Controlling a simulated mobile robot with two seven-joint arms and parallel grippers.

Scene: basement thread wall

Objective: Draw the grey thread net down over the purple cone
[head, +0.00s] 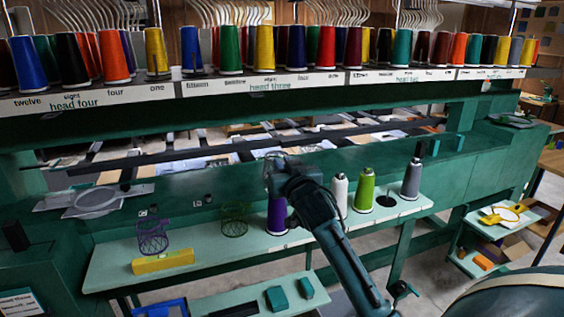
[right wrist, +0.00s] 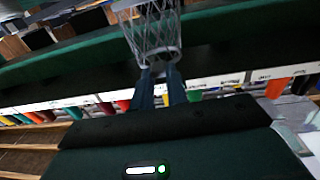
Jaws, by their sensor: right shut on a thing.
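The purple cone (head: 277,214) stands upright on the pale green shelf, partly hidden behind my right arm. My right gripper (head: 280,166) is raised above it, near the machine's green beam. In the right wrist view, the fingers of my right gripper (right wrist: 161,86) are shut on the rim of the grey thread net (right wrist: 153,35), an open wire-like mesh. The net runs out of the top of that view. My left gripper is not in view.
White (head: 339,194), lime green (head: 365,190) and grey (head: 411,179) cones stand right of the purple one. A purple net (head: 152,236), a dark green net (head: 235,218) and a yellow box (head: 162,262) are on the shelf at left. A lettered rack (head: 310,83) of cones runs above.

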